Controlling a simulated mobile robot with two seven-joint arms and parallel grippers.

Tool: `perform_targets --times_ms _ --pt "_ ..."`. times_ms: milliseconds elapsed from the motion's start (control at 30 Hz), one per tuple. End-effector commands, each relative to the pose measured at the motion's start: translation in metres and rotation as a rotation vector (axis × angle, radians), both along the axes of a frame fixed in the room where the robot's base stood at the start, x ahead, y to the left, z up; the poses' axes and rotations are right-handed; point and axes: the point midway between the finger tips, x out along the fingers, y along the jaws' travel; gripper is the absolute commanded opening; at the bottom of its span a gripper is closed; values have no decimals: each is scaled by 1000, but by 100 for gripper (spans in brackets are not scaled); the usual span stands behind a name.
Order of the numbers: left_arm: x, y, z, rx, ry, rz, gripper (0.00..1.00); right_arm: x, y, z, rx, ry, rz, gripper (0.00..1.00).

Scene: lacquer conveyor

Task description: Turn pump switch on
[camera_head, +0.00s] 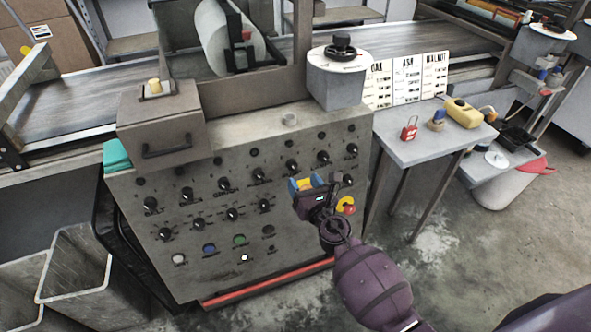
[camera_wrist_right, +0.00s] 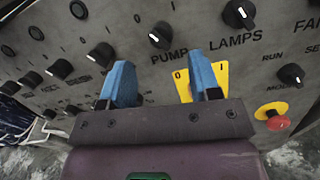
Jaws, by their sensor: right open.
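The word PUMP is printed on the grey control panel (camera_head: 215,215) and reads clearly in the right wrist view. A black knob (camera_wrist_right: 161,36) sits just above that word, and a yellow plate (camera_wrist_right: 222,75) marked 0 and I sits below and right of it. I cannot tell which of these is the pump switch. My right gripper (camera_head: 306,184) is open in front of the panel, with nothing seen between its blue fingers. In the wrist view its fingertips (camera_wrist_right: 160,62) lie either side of PUMP; the right finger partly hides the yellow plate. My left gripper is out of view.
A red emergency stop (camera_wrist_right: 277,120) on a yellow ring is to the right of the gripper. Several other black knobs surround it, including one above LAMPS (camera_wrist_right: 239,13). A grey side table (camera_head: 425,150) holds a red padlock (camera_head: 409,128). A conveyor (camera_head: 90,95) runs behind.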

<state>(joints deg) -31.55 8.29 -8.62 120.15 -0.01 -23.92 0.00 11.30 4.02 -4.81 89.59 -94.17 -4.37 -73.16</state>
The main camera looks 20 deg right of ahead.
Motion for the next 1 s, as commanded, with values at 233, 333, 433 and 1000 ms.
perform_targets --times_ms 233,333,433,1000 --pt "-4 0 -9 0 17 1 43 37 3 -2 1 2 0 57" --pt "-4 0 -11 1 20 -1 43 46 3 -2 1 1 -1 57" --pt "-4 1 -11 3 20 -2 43 53 3 -2 1 2 -1 57" --pt "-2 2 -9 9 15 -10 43 57 4 0 2 1 -1 31"
